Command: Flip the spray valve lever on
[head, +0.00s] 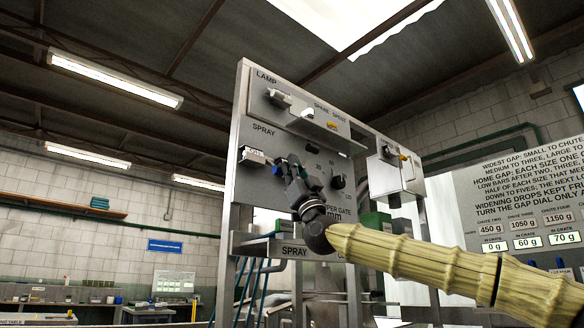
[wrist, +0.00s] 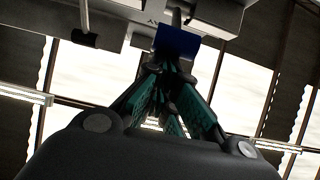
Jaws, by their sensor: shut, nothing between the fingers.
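A grey upright panel (head: 300,140) carries the word SPRAY on its left part, above and left of my gripper. In the wrist view a blue lever grip (wrist: 178,42) hangs on a thin stem just beyond my fingertips. I cannot tell whether the fingers touch it. My gripper (head: 287,163) is in front of the panel, below the SPRAY label, with its fingers pointing up. In the wrist view its teal-padded fingers (wrist: 165,62) are closed together with nothing between them. In the head view the gripper largely hides the lever, so its position is unclear there.
A dial (head: 338,182) sits right of my gripper. A small white box (head: 253,156) juts out at left. A shelf with switches (head: 315,122) projects above. Another box (head: 397,172) stands out at right. A dark part (wrist: 84,38) hangs at upper left in the wrist view.

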